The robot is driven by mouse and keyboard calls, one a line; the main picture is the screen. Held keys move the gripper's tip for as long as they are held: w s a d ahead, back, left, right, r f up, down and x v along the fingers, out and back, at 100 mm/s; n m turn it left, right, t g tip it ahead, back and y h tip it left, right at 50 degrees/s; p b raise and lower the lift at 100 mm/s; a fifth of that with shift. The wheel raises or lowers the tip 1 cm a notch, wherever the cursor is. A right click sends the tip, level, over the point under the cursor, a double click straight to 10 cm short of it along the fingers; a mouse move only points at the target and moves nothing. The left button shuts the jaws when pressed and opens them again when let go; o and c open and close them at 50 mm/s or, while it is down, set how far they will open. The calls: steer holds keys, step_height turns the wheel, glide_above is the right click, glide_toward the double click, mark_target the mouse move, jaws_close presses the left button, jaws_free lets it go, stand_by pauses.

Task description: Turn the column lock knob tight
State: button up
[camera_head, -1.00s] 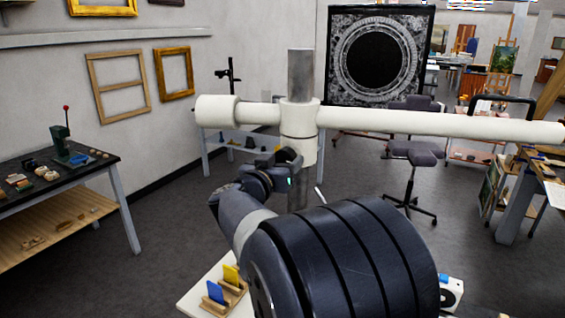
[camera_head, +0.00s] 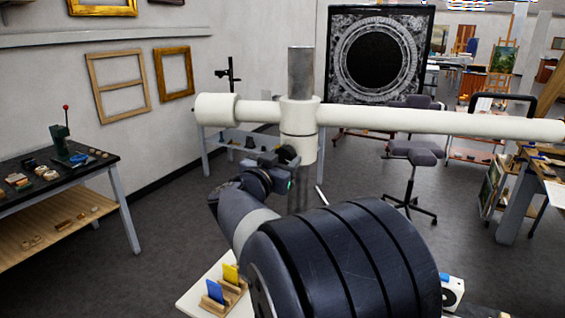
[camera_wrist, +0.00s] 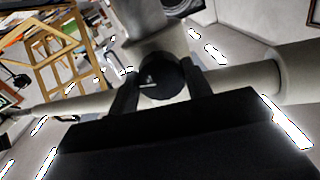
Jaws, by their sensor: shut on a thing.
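The column lock knob is a dark round knob (camera_wrist: 163,78) on the white collar of the column, with a small light mark on its face. My gripper (camera_wrist: 161,74) is shut on it, one dark finger on each side in the wrist view. In the head view the white collar (camera_head: 299,146) sits on the grey metal column (camera_head: 300,70), and my gripper (camera_head: 284,156) reaches its lower left side. There the knob is mostly hidden by my gripper.
A long white horizontal arm (camera_head: 430,123) crosses the column above my gripper. A black-topped workbench (camera_head: 60,172) is at the left. A small wooden rack (camera_head: 226,296) with blue and yellow cards is low in front.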

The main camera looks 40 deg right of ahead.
steer(key=m+b, duration=0.1)
steer(key=m, duration=0.2)
steer(key=shift+f+m, duration=0.1)
steer(key=shift+m, duration=0.3)
steer(key=m+b, duration=0.2)
steer(key=m, duration=0.1)
steer(key=shift+w+m, duration=0.1)
steer(key=shift+m, duration=0.3)
steer(key=m+b, duration=0.2)
steer(key=m, duration=0.1)
steer(key=shift+m+h, duration=0.3)
steer(key=shift+m, duration=0.1)
steer(key=shift+m+b, duration=1)
steer(key=shift+m, duration=0.5)
steer(key=o, duration=1)
steer(key=shift+a, duration=0.1)
